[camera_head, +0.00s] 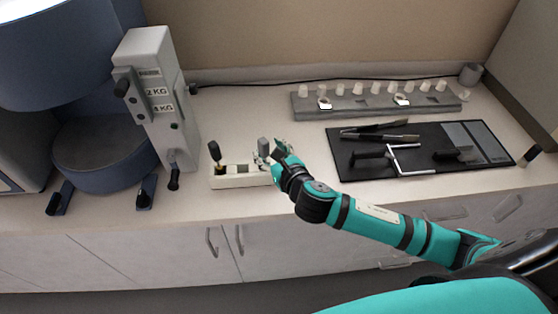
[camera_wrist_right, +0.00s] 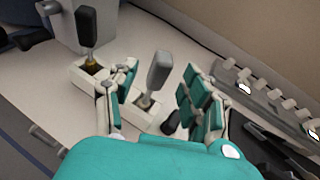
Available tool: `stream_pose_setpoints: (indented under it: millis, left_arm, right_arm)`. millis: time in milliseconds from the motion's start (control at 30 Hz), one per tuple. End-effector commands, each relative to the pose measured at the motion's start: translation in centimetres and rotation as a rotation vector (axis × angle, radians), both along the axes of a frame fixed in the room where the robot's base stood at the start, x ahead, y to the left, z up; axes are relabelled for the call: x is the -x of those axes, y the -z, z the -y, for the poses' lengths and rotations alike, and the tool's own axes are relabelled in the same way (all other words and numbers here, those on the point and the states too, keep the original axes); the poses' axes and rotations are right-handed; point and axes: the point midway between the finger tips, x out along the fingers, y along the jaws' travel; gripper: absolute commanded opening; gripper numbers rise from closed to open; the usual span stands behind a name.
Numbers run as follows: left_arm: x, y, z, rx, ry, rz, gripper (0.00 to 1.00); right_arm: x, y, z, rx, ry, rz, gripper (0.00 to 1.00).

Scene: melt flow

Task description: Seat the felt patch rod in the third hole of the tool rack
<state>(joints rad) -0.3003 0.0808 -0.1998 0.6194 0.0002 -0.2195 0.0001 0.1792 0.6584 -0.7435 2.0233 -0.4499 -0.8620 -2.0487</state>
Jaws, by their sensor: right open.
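The tool rack (camera_head: 235,181) is a low off-white block on the counter; it also shows in the wrist view (camera_wrist_right: 88,79). A black-handled tool (camera_head: 214,152) stands in its left end. A grey-handled rod (camera_head: 264,146), which looks like the felt patch rod, stands near its right end; its handle shows in the wrist view (camera_wrist_right: 159,71). My right gripper (camera_head: 276,150) is open, with its fingers on either side of the grey handle in the wrist view (camera_wrist_right: 158,88). I cannot tell whether they touch it. The rod's lower end is partly hidden. My left gripper is not in view.
A grey weight-marked instrument (camera_head: 152,100) stands left of the rack. A black mat (camera_head: 350,174) with several tools lies to the right. Behind it is a grey strip (camera_head: 375,108) with several white cups. A dark peg (camera_head: 530,155) stands at far right.

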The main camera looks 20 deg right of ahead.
Motion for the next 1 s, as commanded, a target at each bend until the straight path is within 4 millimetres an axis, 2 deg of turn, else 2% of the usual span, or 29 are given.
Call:
stream_pose_setpoints:
  millis: [100, 300, 467, 733, 1000]
  left_arm:
    - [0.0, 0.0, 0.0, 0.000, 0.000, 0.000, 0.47]
    - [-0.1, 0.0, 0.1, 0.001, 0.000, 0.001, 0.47]
    - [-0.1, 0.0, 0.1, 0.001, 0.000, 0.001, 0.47]
    - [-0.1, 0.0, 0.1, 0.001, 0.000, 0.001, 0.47]
    - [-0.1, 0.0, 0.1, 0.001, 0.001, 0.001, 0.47]
  right_arm:
    - [2.6, -0.8, 0.2, 0.000, -0.002, -0.001, 0.49]
    - [5.5, -1.8, 0.5, 0.001, 0.000, -0.001, 0.49]
    - [6.3, -2.1, 0.5, -0.001, -0.001, -0.001, 0.49]
    - [6.4, -2.2, 0.5, -0.001, 0.000, 0.000, 0.49]
    - [6.4, -2.2, 0.5, -0.001, 0.000, 0.000, 0.84]
